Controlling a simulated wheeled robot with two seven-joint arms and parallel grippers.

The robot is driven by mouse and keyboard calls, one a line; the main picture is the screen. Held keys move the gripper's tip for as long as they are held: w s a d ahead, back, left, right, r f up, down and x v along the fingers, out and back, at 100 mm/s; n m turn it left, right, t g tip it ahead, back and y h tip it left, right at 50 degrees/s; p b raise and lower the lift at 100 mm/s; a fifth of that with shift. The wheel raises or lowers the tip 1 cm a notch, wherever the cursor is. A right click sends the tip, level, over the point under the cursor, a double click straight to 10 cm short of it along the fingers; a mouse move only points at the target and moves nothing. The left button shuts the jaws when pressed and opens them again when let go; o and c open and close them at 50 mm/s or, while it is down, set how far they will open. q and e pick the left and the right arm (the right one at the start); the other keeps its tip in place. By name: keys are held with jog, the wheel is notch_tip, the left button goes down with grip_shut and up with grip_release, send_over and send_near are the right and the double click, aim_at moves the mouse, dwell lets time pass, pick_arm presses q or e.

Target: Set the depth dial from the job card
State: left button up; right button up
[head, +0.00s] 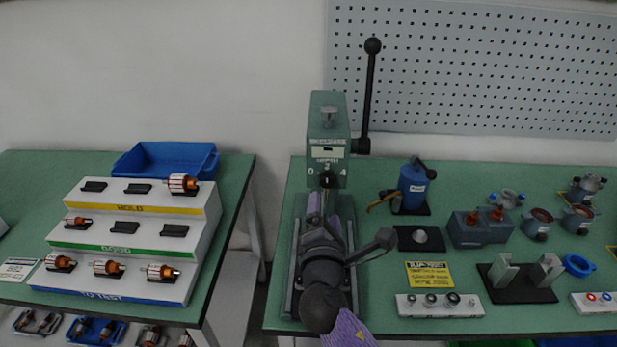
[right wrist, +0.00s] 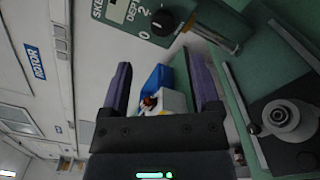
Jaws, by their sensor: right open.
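The depth dial is a black knob (head: 327,180) on the front of the green press (head: 321,120), with the figures 0, 2 and 4 around it. It also shows at the top of the right wrist view (right wrist: 164,22); its exact setting is too small to read. My right gripper (head: 325,212) is just below and in front of the dial, its two purple fingers apart and empty. In the right wrist view the fingers (right wrist: 160,68) point toward the press, with the dial beyond them. A yellow card (head: 430,275) lies on the table right of the press; its text is unreadable. My left gripper is out of view.
The press lever (head: 369,95) stands up at the press's right. A stepped rotor rack (head: 203,235) and blue tray (head: 165,158) stand on the left table. A gap separates the tables.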

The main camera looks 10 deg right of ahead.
aim_at(326, 184)
jog(key=b+x, duration=0.1)
jog(key=x, duration=0.7)
jog(key=shift+d+f, duration=0.15)
jog(key=shift+f, duration=0.05)
grip_shut()
